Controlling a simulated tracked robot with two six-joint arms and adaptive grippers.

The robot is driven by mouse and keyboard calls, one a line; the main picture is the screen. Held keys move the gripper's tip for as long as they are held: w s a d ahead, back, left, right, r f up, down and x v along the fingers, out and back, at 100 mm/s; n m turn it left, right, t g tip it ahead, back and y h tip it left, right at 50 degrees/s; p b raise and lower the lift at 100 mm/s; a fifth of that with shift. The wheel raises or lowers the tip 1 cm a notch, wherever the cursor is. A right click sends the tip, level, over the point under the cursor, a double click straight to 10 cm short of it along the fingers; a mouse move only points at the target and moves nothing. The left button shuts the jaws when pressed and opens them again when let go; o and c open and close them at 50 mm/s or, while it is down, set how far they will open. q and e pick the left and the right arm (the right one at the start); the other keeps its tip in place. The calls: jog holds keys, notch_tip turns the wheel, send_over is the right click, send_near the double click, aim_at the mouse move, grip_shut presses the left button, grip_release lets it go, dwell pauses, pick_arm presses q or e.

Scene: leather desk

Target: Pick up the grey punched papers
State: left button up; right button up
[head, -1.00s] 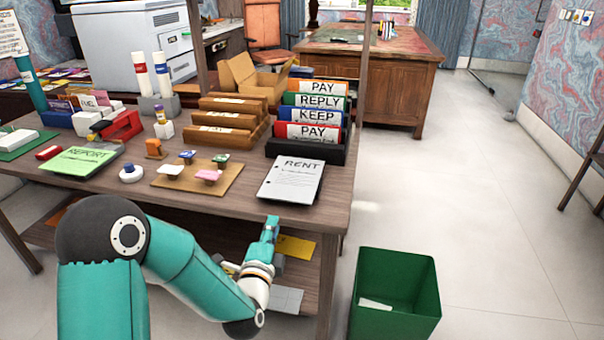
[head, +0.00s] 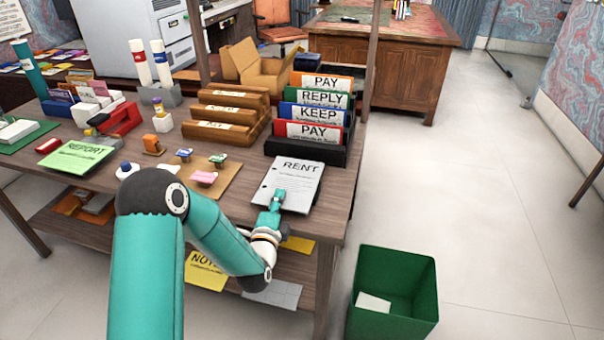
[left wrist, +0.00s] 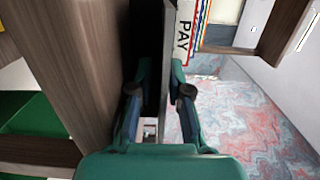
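The grey punched papers (head: 293,182), headed RENT, lie at the desk's front right, in front of the dark holder with the labelled folders. Holes show along their left side. My left gripper (head: 276,201) is at the papers' front edge in the head view, with a finger over their lower part. In the left wrist view, the two fingers of the left gripper (left wrist: 160,95) stand apart, with a thin grey edge between them, seen nearly edge-on. Whether they touch the papers cannot be told. My right gripper is not in view.
The folder holder (head: 305,150) stands close behind the papers. A small wooden board (head: 226,185) with stamps is on their left. The green bin (head: 394,290) stands on the floor at right, with a pale sheet inside. Free floor lies right of the desk.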

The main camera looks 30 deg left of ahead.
pick_arm(q)
jog(key=shift+a+r, duration=0.1)
jog(key=shift+a, duration=0.1)
jog(key=shift+d, duration=0.2)
grip_shut()
jog(key=shift+r, duration=0.1)
